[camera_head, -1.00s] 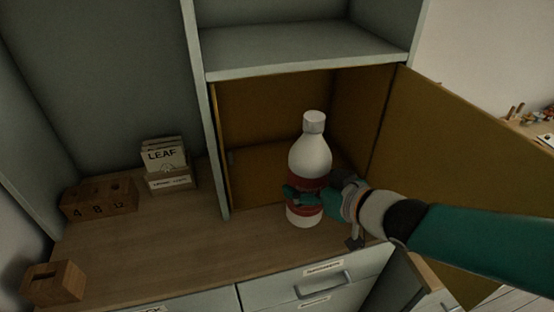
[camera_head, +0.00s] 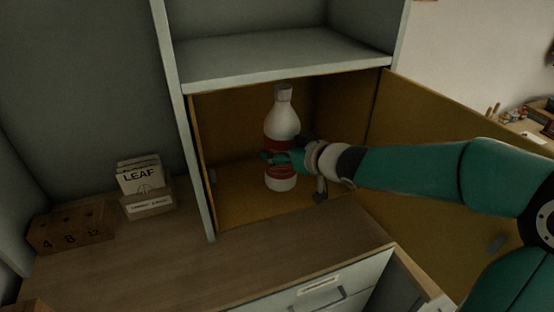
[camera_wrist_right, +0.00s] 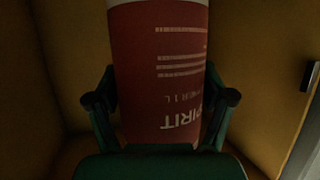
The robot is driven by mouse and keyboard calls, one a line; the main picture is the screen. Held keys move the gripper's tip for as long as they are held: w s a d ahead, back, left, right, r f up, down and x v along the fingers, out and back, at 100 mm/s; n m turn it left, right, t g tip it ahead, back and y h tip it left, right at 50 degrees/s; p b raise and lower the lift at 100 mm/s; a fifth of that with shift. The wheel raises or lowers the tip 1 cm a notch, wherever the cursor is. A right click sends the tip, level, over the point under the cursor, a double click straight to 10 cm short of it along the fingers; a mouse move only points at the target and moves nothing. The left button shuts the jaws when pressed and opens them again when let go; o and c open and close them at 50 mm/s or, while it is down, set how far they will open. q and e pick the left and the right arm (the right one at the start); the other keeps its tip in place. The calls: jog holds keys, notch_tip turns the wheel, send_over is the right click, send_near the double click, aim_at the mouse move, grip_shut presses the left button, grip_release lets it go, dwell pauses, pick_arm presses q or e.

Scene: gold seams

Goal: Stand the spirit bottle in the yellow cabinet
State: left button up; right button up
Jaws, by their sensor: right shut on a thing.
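The spirit bottle (camera_head: 283,122) is white with a red label and a grey-white cap. It is upright inside the opening of the yellow cabinet (camera_head: 228,125). My right gripper (camera_head: 281,160) is shut on the bottle around its label. In the right wrist view the label of the spirit bottle (camera_wrist_right: 165,70) reads SPIRIT, upside down, between the two fingers of my right gripper (camera_wrist_right: 160,110). Whether the bottle's base touches the cabinet floor I cannot tell. The cabinet door (camera_head: 440,150) stands open to the right, behind my right arm. My left gripper is not in view.
A wooden block marked 4, 8, 12 (camera_head: 70,228) and a holder of cards marked LEAF (camera_head: 143,188) stand on the counter (camera_head: 140,265) to the left. A grey shelf (camera_head: 280,58) lies just above the cabinet opening. A drawer (camera_head: 325,290) is below the counter.

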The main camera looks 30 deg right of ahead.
jog(key=w+d+f+b, duration=0.1)
jog(key=w+f+b, duration=0.3)
jog(key=w+f, duration=0.1)
jog(key=shift+d+f, duration=0.15)
jog(key=shift+f, duration=0.8)
jog(key=o, duration=1.7)
jog(key=shift+f, duration=0.15)
jog(key=p+v, duration=0.3)
jog(key=v, duration=0.9)
